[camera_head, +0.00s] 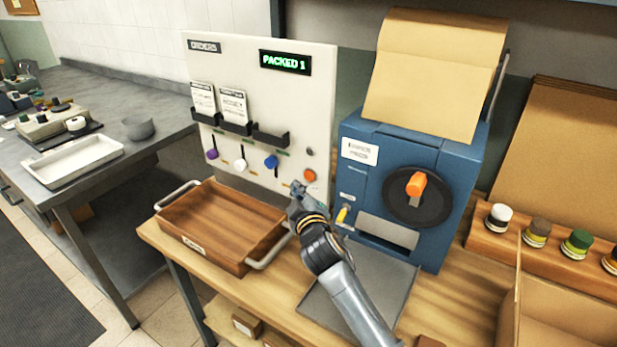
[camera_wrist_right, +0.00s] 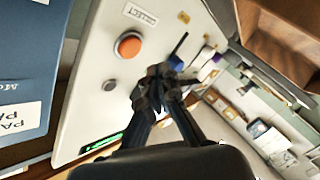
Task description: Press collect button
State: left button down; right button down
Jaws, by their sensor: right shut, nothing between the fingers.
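The collect button is a round orange button (camera_head: 310,175) low on the right side of the white upright panel (camera_head: 320,95). In the right wrist view the orange button (camera_wrist_right: 128,45) has a grey ring, and a label reading COLLECT (camera_wrist_right: 141,14) is beside it. My right gripper (camera_head: 297,187) is shut and empty, in front of the panel and just left of and below the button. In the right wrist view the fingertips (camera_wrist_right: 165,72) are to the right of and below the button, apart from it in the picture. My left gripper is not in view.
A wooden tray (camera_head: 212,262) with metal handles sits left of my right arm. A blue machine (camera_head: 455,165) with an orange-handled dial stands right of the panel. The panel holds purple, white and blue knobs and a display (camera_head: 285,62) reading PACKED 1.

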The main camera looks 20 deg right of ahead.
jog(key=shift+w+d, duration=0.7)
jog(key=shift+d, duration=0.25)
jog(key=shift+w+d, duration=0.1)
dwell(0.8)
jog(key=shift+w+d, duration=0.15)
jog(key=shift+d, duration=0.05)
jog(key=shift+w+d+p, duration=0.25)
jog(key=shift+d+p, duration=0.05)
jog(key=shift+d, duration=0.05)
dwell(0.8)
jog(key=shift+s+a, duration=0.1)
jog(key=shift+a, duration=0.05)
jog(key=shift+s+a, duration=0.45)
jog(key=shift+a, duration=0.05)
dwell(0.3)
jog(key=shift+s+a+p, duration=0.2)
jog(key=shift+s+a, duration=0.55)
jog(key=shift+a, duration=0.25)
jog(key=shift+s+a+p, duration=0.15)
jog(key=shift+s+a, duration=0.6)
jog(key=shift+a, duration=0.25)
